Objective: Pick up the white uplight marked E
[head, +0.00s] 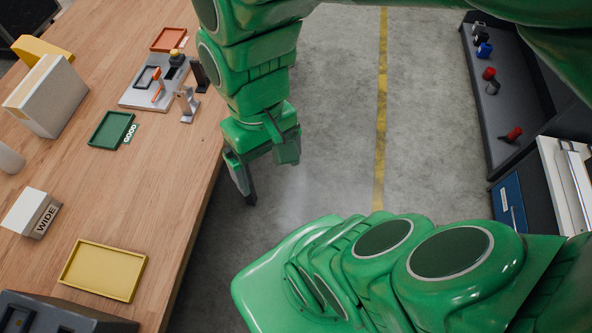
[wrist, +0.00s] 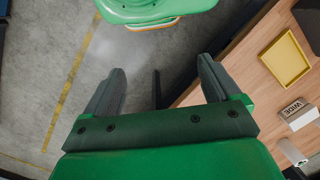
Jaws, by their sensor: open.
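I cannot make out a white uplight with a letter E in either view. A plain white rounded object (head: 10,159) is cut off by the left edge of the head view. A white cylinder-like piece (wrist: 292,152) shows at the lower right of the wrist view; no letter is readable on it. My gripper (head: 264,175) is open and empty, pointing down beside the table's right edge, over the floor. In the wrist view its two fingers (wrist: 159,84) stand apart with floor between them.
The wooden table (head: 165,190) holds a yellow tray (head: 103,270), a WIDE block (head: 32,213), a green GOOD tray (head: 111,130), an orange tray (head: 168,39) and a grey fixture plate (head: 150,93). A dark shelf with knobs (head: 510,100) stands right. The floor (head: 335,110) between is clear.

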